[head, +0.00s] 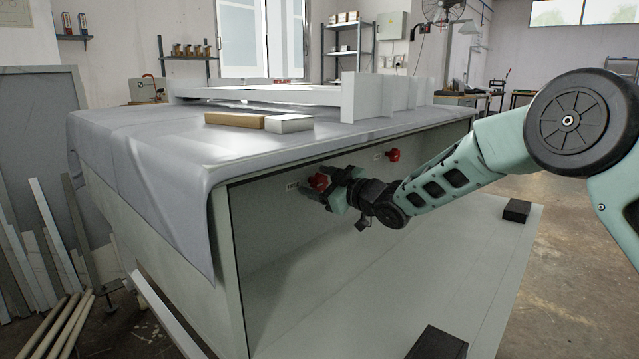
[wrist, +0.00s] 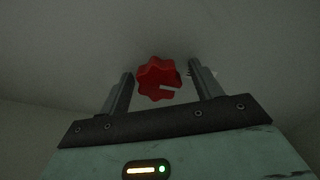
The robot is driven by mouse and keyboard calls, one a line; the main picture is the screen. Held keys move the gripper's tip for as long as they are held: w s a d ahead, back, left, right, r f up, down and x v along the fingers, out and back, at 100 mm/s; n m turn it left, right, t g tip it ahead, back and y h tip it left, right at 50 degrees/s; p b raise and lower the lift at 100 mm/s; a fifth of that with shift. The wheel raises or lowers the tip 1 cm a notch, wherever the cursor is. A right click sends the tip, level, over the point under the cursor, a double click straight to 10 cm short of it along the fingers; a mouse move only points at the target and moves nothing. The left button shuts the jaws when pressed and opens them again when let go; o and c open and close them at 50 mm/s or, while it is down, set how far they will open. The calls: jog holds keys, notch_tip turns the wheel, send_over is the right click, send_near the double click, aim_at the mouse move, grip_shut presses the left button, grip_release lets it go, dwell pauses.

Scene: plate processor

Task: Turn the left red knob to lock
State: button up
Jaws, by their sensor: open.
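The left red knob (head: 318,181) is on the front panel under the table top, beside a small white label (head: 293,186). In the wrist view the left red knob (wrist: 158,79) has a lobed rim and a pale slot mark pointing right. My gripper (head: 337,187) is at this knob in the head view, partly covering it. In the wrist view my gripper (wrist: 160,85) is open, with one finger on each side of the knob. Gaps show between the fingers and the knob. A second red knob (head: 392,155) is farther right on the same panel.
The grey-covered table top (head: 170,150) overhangs the panel, with a tan block (head: 234,120) and a white block (head: 289,124) on it. Below is a wide pale shelf (head: 400,270) with dark blocks (head: 516,210) at its edge. Space above the shelf is mostly clear.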

jog(key=c, duration=1)
jog(key=shift+o, duration=0.2)
jog(key=shift+r+m+p, duration=0.1)
jog(key=shift+m+p, duration=0.2)
jog(key=shift+p, duration=0.25)
jog(key=m+p, duration=0.1)
jog(key=p, duration=0.1)
jog(key=m+p, duration=0.1)
jog(key=p, duration=0.1)
jog(key=shift+w+d+r+m, duration=0.1)
jog(key=shift+r+m, duration=0.1)
jog(key=shift+m, duration=0.2)
jog(key=m+p, duration=0.5)
jog(key=shift+w+d+f, duration=0.1)
jog(key=m+p, duration=0.2)
jog(key=m, duration=0.3)
jog(key=shift+f+p, duration=0.15)
jog(key=shift+p, duration=0.15)
jog(key=m, duration=0.2)
jog(key=m+p, duration=0.1)
jog(key=m, duration=0.1)
jog(key=shift+w+f+m, duration=0.1)
jog(key=shift+f+m, duration=0.1)
jog(key=shift+m, duration=0.1)
